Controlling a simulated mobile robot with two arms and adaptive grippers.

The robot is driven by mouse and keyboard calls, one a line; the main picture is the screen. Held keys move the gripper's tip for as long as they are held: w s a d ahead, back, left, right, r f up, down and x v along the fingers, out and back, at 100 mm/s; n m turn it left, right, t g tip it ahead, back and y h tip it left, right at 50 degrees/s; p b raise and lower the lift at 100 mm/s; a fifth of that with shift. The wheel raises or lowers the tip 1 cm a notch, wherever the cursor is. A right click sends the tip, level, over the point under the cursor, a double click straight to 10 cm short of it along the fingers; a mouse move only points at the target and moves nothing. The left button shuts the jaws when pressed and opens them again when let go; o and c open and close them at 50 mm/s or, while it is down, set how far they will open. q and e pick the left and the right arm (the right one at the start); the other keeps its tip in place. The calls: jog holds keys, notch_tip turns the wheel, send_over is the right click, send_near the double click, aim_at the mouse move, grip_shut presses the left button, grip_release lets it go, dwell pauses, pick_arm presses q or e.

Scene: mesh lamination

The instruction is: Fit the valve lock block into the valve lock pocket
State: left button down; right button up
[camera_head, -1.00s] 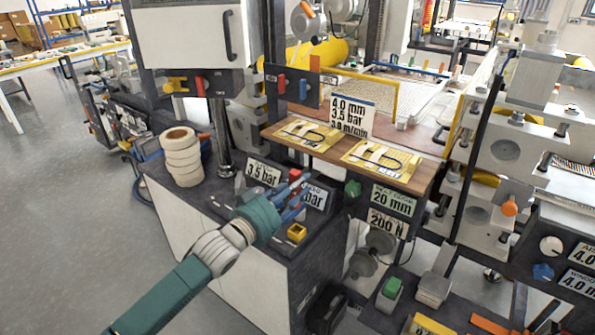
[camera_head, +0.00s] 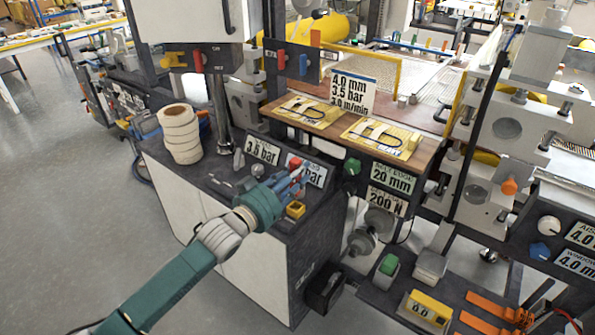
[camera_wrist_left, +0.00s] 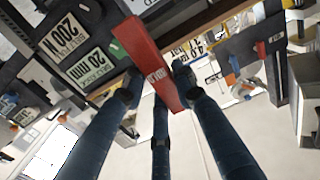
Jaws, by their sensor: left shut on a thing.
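My left gripper (camera_head: 296,180) is shut on a red block, the valve lock block (camera_head: 294,162), above the dark cabinet top. In the left wrist view the long red block (camera_wrist_left: 150,62) with white lettering sits between the dark fingers of the left gripper (camera_wrist_left: 158,85) and sticks out past them. A small yellow square holder with a dark opening (camera_head: 295,209) stands on the cabinet just below the fingers; I cannot tell if this is the valve lock pocket. The block is apart from it. My right gripper is not in view.
A sign reading 3.5 bar (camera_head: 262,150) and a second, partly hidden sign (camera_head: 316,175) stand behind the hand. A stack of white rolls (camera_head: 180,135) stands at the left. A green knob (camera_head: 352,167) is to the right. A wooden shelf (camera_head: 335,130) lies behind.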

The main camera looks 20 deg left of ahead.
aim_at(295, 196)
pick_arm(q)
notch_tip(295, 196, down, 3)
jog(key=shift+r+b, duration=0.1)
jog(key=shift+b, duration=0.65)
jog(key=shift+f, duration=0.3)
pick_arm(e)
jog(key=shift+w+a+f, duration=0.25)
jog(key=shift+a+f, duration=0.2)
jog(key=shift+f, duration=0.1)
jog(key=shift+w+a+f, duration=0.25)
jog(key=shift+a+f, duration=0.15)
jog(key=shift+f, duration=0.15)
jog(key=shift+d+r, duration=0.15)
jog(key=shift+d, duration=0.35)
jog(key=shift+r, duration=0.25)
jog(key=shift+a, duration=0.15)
pick_arm(q)
jog(key=shift+p, duration=0.45)
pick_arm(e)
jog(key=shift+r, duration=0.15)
pick_arm(q)
jog(key=shift+f+b, duration=1.15)
jog(key=shift+f, duration=0.6)
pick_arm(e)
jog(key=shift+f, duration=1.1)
